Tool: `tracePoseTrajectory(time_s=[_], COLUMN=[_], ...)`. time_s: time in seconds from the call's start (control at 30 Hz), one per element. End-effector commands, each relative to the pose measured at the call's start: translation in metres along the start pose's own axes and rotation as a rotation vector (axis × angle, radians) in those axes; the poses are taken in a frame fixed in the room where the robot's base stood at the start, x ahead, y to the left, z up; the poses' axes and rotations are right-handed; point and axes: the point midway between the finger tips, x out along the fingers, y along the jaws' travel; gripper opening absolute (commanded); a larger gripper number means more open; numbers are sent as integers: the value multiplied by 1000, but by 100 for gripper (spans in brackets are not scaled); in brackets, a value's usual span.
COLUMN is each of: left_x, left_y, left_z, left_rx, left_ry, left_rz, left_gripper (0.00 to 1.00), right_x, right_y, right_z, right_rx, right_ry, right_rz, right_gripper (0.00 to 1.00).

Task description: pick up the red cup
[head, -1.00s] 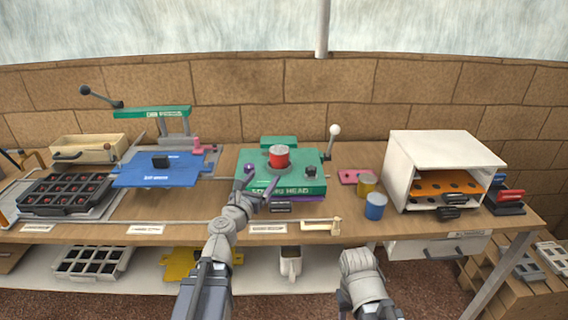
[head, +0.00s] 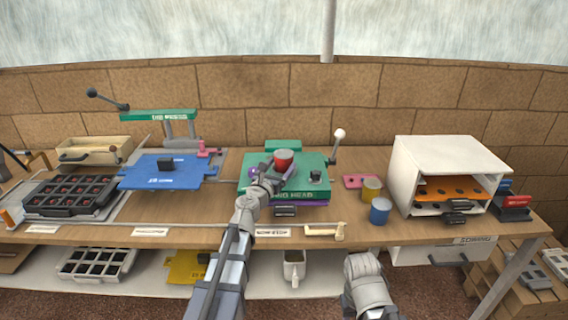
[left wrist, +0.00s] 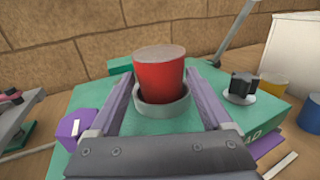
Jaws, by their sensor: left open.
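The red cup (head: 284,160) stands upright on the green machine (head: 310,185) in the middle of the bench. In the left wrist view the red cup (left wrist: 160,75) sits in a round grey ring (left wrist: 162,108) on the green top. My left gripper (head: 270,172) reaches in from the front. Its two purple fingers (left wrist: 160,98) are open, one on each side of the cup, with a gap on both sides. My right arm (head: 366,282) shows low in front of the bench; its fingers cannot be made out.
A black knob (left wrist: 242,86) and a lever with a white ball (head: 340,134) are right of the cup. A purple block (left wrist: 76,128) is at the left. Yellow (head: 371,190) and blue (head: 380,211) cups stand further right, beside a white cabinet (head: 445,155).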

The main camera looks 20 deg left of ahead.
Motion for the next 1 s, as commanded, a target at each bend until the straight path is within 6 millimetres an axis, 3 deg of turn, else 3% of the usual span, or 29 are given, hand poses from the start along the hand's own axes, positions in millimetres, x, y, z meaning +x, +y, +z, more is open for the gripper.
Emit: tracePoseTrajectory(time_s=[0.1, 0.33, 0.87, 1.0], left_x=[17, 16, 16, 16], left_y=[1, 0, 0, 0], left_z=[0, 0, 0, 0], left_rx=[0, 0, 0, 0], left_ry=[0, 0, 0, 0], left_rz=[0, 1, 1, 1], left_gripper=[83, 83, 23, 21], right_x=[0, 0, 0, 0], right_y=[0, 0, 0, 0], right_z=[0, 0, 0, 0], right_rx=[0, 0, 0, 0], right_ry=[0, 0, 0, 0], right_rz=[0, 0, 0, 0], right_gripper=[50, 50, 50, 50])
